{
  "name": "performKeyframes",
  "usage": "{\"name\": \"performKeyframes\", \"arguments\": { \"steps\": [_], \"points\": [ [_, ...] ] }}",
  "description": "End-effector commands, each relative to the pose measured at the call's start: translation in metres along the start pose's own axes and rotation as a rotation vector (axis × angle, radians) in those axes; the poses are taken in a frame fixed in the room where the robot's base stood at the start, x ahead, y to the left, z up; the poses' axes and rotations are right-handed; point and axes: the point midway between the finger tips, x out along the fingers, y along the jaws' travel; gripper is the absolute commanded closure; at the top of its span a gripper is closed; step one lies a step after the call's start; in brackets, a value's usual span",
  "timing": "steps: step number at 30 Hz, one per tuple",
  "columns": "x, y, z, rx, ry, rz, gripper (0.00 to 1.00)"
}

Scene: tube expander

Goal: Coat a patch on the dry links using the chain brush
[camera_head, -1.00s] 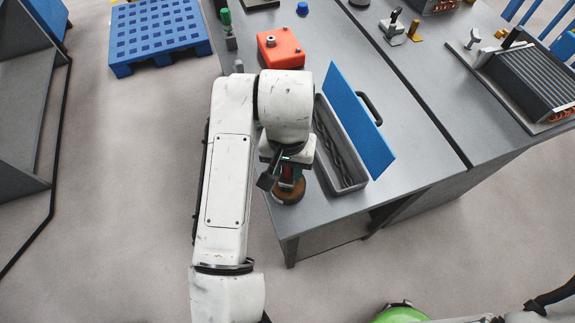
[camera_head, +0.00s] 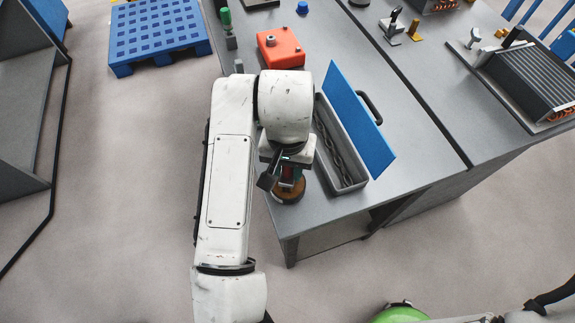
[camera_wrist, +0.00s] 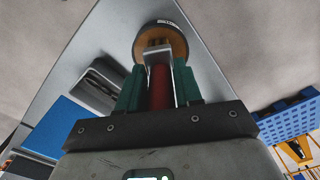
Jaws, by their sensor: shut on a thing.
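My gripper (camera_wrist: 158,90) is shut on the red handle of the chain brush (camera_wrist: 160,85), between its green fingers. The brush's metal ferrule and pale bristle end reach over a round brown tin (camera_wrist: 182,45) with a dark rim. I cannot tell how deep the bristles sit in it. In the head view the tin (camera_head: 288,192) stands near the table's front corner, partly hidden by my gripper (camera_head: 287,177). The chain (camera_head: 339,150) lies lengthwise in a long grey tray (camera_head: 351,184), right of my gripper. I cannot make out a dry patch on it.
A blue lid (camera_head: 355,115) with a black handle leans open along the tray's right side. An orange box (camera_head: 280,47) and a green-topped item (camera_head: 227,25) stand farther back. The grey table (camera_head: 420,150) is clear right of the lid.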

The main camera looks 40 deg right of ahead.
Motion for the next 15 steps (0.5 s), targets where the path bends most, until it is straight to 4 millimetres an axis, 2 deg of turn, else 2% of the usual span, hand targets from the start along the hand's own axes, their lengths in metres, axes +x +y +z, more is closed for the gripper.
{"name": "performKeyframes", "arguments": {
  "steps": [8,15],
  "points": [
    [0.001,0.000,0.000,0.000,-0.003,0.001,0.96],
    [-0.015,0.000,0.000,0.000,-0.002,0.001,0.96]
  ]
}}
